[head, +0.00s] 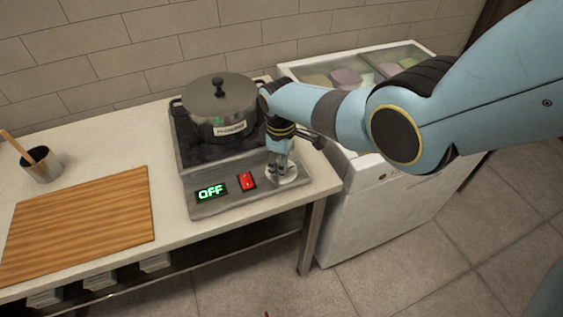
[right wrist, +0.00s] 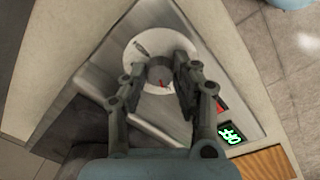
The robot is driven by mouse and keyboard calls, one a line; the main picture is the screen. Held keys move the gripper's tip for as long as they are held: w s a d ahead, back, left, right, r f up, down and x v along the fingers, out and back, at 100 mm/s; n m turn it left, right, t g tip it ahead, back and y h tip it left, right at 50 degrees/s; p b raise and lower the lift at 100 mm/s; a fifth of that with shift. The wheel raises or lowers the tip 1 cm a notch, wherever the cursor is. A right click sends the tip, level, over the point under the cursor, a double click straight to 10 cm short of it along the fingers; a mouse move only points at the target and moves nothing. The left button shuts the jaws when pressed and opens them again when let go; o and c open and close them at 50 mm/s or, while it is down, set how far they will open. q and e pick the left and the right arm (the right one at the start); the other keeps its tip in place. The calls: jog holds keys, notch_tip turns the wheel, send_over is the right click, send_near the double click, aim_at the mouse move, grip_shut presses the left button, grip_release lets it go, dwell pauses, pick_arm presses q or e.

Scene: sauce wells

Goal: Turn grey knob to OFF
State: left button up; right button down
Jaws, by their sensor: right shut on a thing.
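My right gripper (right wrist: 160,78) is shut on the knob, one finger on each side. In the head view my right gripper (head: 281,172) points down at the front right corner of the cooker (head: 215,165), and its fingers hide most of the knob. The display (head: 211,192) on the cooker's front panel reads OFF in green; it also shows in the right wrist view (right wrist: 230,133). My left gripper is not in view.
A red switch (head: 247,181) lies between the display and the dial. A dark lidded pot (head: 220,105) stands on the cooker behind my gripper. A wooden board (head: 85,222) and a cup (head: 41,165) are at the left. A white cabinet (head: 375,210) stands at the right.

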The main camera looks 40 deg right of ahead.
jog(key=c, duration=1)
grip_release()
jog(key=shift+r, duration=0.1)
jog(key=r, duration=1.1)
jog(key=shift+s+a+r, duration=0.15)
jog(key=shift+a+r, duration=0.1)
jog(key=shift+r, duration=0.15)
jog(key=shift+s, duration=0.1)
